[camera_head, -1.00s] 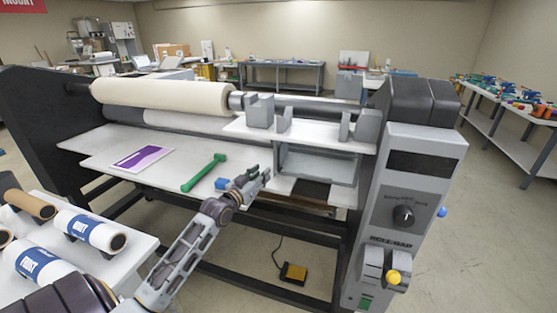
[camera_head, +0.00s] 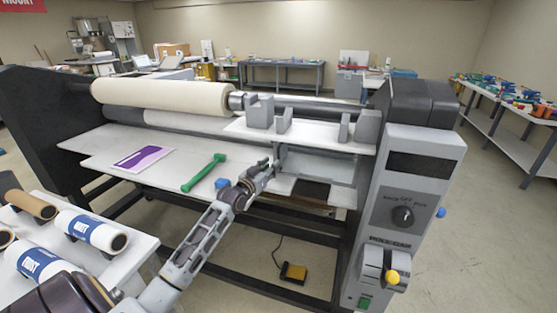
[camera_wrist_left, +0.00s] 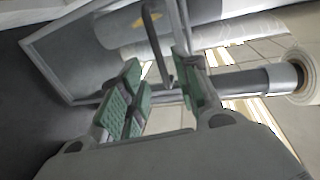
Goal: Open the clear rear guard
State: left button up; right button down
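The clear rear guard (camera_head: 325,168) is a see-through panel in a grey frame, below the white shelf on the right half of the laminator. In the left wrist view, its grey frame (camera_wrist_left: 62,72) fills the upper left, and a dark bar handle (camera_wrist_left: 155,45) stands out near the top middle. My left gripper (camera_head: 269,166) is at the guard's left end. In the left wrist view, its green-padded fingers (camera_wrist_left: 160,85) are apart, with the handle between and beyond them. I cannot tell whether they touch it. My right gripper is out of view.
A green tool (camera_head: 203,173) and a purple-and-white sheet (camera_head: 142,159) lie on the laminator's white table. A control panel (camera_head: 407,205) stands right of the guard. A side table with film rolls (camera_head: 90,232) is at lower left. A yellow pedal (camera_head: 293,272) is on the floor.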

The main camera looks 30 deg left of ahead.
pick_arm(q)
jog(key=shift+w+a, duration=0.15)
jog(key=shift+w, duration=3.35)
jog(key=shift+c, duration=0.5)
grip_shut()
